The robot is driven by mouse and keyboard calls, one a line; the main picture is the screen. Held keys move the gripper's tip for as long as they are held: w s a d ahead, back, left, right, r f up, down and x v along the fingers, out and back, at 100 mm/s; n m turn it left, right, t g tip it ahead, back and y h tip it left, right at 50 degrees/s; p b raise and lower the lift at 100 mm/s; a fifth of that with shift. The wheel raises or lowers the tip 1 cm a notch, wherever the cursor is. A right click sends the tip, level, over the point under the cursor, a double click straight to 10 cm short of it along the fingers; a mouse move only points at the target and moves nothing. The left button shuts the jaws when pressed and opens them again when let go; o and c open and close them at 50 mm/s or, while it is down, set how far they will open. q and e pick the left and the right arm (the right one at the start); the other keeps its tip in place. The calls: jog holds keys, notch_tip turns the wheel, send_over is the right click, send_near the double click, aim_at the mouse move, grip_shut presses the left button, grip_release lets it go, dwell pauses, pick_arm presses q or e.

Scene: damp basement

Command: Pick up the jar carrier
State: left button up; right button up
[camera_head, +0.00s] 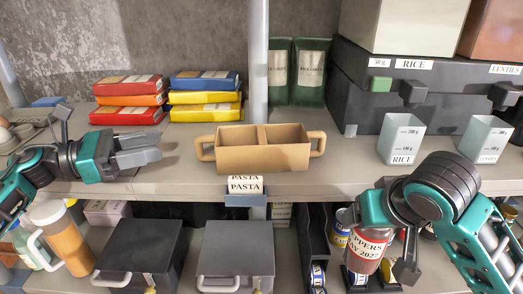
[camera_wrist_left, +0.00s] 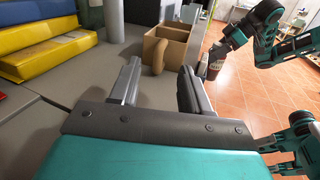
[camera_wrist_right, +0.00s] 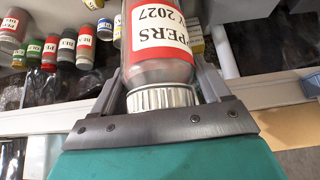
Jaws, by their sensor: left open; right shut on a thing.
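The jar carrier (camera_head: 262,160) is a tan box with two compartments and a loop handle at each end. It stands upright on the upper shelf; both compartments look empty. In the left wrist view the carrier (camera_wrist_left: 178,34) is beyond the fingers, one handle facing me. My left gripper (camera_head: 140,150) is open and empty, left of the carrier and apart from it. My right gripper (camera_head: 382,243) is shut on a pepper jar (camera_head: 367,250) with a red band and white label, below and right of the carrier in front of the shelf. The right wrist view shows the jar's ribbed metal lid (camera_wrist_right: 160,97) between the fingers.
Stacked pasta bags (camera_head: 204,95) lie behind my left gripper. A grey post (camera_head: 258,60) rises behind the carrier. Measuring cups (camera_head: 402,138) stand at its right. Dark boxes (camera_head: 236,255) and a handled bottle (camera_head: 62,238) are on the lower shelf. The shelf between left gripper and carrier is clear.

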pick_arm(q)
jog(key=shift+d+f, duration=0.15)
jog(key=shift+f, duration=0.3)
jog(key=shift+x, duration=0.9)
jog(key=p+x, duration=0.1)
jog(key=x, duration=0.4)
jog(key=shift+w+d, duration=0.15)
jog(key=shift+d, duration=0.1)
grip_shut()
